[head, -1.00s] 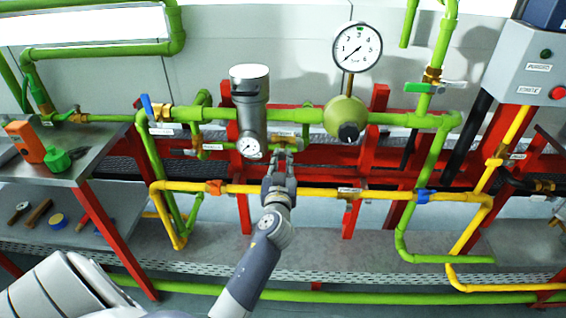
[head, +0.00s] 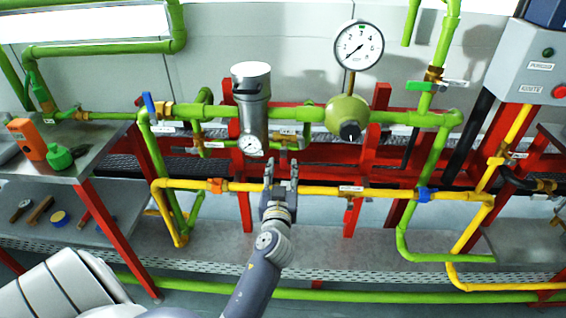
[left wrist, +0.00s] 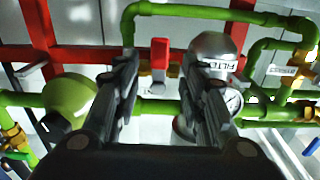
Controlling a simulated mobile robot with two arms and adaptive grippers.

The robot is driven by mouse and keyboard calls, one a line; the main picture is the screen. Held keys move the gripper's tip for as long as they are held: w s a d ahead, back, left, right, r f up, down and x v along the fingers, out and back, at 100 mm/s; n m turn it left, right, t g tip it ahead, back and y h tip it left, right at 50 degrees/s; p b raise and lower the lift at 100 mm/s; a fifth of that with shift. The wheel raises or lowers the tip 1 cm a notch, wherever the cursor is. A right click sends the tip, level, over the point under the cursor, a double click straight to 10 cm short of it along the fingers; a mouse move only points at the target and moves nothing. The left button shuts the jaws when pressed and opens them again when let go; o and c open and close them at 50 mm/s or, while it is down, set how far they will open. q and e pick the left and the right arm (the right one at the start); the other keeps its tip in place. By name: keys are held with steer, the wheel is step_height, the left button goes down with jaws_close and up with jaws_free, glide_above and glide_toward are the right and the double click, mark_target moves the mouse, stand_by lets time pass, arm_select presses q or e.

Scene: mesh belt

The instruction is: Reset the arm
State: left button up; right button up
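My left gripper (head: 281,167) is in the middle of the head view, pointing up at the pipework, its two fingers apart with nothing between them. Its arm comes up from the bottom edge. In the left wrist view the open fingers (left wrist: 160,68) frame a small valve with a red handle (left wrist: 159,54), which lies beyond the fingertips, apart from them. In the head view this handle is too small to make out. My right gripper is in neither view.
A silver filter (head: 250,100) and a green regulator (head: 347,115) with a round gauge (head: 358,46) sit above the gripper. A yellow pipe (head: 330,190) crosses close by it. A metal bench (head: 100,140) stands at the left, a grey control box (head: 527,65) at the right.

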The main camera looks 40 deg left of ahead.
arm_select(q)
steer(key=shift+v, duration=1.25)
